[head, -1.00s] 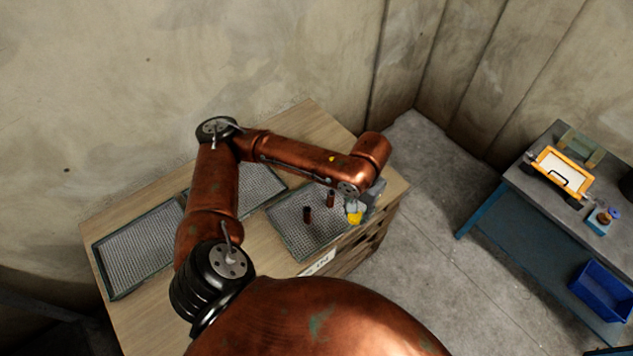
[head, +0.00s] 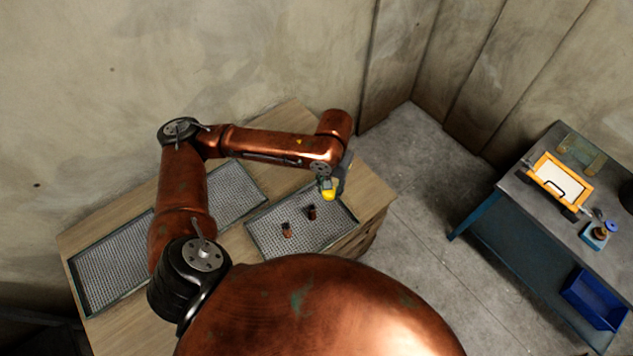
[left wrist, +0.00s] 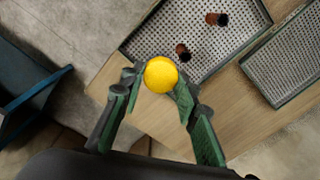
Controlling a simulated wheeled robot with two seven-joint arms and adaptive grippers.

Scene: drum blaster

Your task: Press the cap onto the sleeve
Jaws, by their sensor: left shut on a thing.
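My left gripper (head: 331,186) is shut on a yellow round piece (head: 329,194), held above the far right edge of the wire tray. In the left wrist view the yellow piece (left wrist: 161,74) sits between the fingertips (left wrist: 157,86), and its underside is hidden. I cannot tell for certain whether it is the cap. Two small dark brown cylinders (head: 287,229) (head: 312,212) stand apart on the right-hand tray. On the far table a small light blue fixture (head: 594,241) carries a brownish part, too small to identify as the sleeve. My right gripper is not in view.
The wooden bench (head: 290,125) bears several mesh trays (head: 256,232), (head: 113,263). Bare floor (head: 420,200) separates it from a grey-topped table (head: 530,195) with an orange-framed item (head: 556,181), a blue ring (head: 611,226), and a blue bin (head: 594,300) lower down.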

